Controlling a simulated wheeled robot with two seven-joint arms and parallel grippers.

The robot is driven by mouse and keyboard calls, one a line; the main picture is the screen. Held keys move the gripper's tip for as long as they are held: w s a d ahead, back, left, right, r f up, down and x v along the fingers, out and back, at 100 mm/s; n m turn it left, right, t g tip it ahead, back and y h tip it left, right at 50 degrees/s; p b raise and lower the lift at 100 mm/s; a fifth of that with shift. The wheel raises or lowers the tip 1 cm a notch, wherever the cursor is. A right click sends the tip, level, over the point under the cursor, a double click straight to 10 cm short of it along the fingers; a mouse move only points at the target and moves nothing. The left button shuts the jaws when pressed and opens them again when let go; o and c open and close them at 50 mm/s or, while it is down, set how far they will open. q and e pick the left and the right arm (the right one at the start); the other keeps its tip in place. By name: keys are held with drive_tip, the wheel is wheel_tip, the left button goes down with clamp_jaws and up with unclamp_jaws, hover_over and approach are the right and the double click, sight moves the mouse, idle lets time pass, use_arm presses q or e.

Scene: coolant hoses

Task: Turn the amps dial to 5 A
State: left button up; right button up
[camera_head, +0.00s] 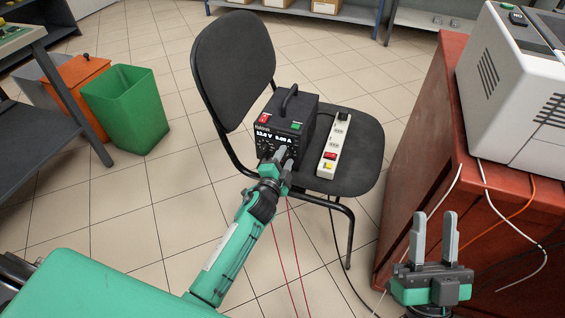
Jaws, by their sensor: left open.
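A black power supply (301,107) with a top handle stands on the seat of a dark chair. Its lit display (273,133) appears to read about 13.0 V and 5.00 A, though the small digits are hard to be sure of. My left gripper (281,156) is at the lower part of its front panel, fingers pointing at the panel. The gripper hides most of the dials there, so I cannot tell whether it touches the amps dial. My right gripper (435,238) is open and empty at the lower right, in front of the red cabinet, fingers pointing up.
A white power strip (333,146) lies on the chair seat (361,150) beside the supply. The chair's backrest (233,62) rises behind left. A red cabinet (420,150) bearing a grey machine (515,90) stands at right. Red leads and a black cable hang below the chair. Bins stand far left.

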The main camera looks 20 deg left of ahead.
use_arm(q)
drive_tip(key=shift+s, duration=0.2)
drive_tip(key=s+p, duration=0.2)
drive_tip(key=s, duration=1.1)
drive_tip(key=shift+s+a+r, duration=0.15)
drive_tip(key=shift+a+r, duration=0.1)
drive_tip(key=shift+a, duration=0.05)
use_arm(e)
wheel_tip(320, 180, down, 9)
drive_tip(key=w+a+g, duration=0.1)
drive_tip(key=a+g, duration=0.2)
drive_tip(key=g, duration=0.3)
drive_tip(key=shift+r, duration=0.1)
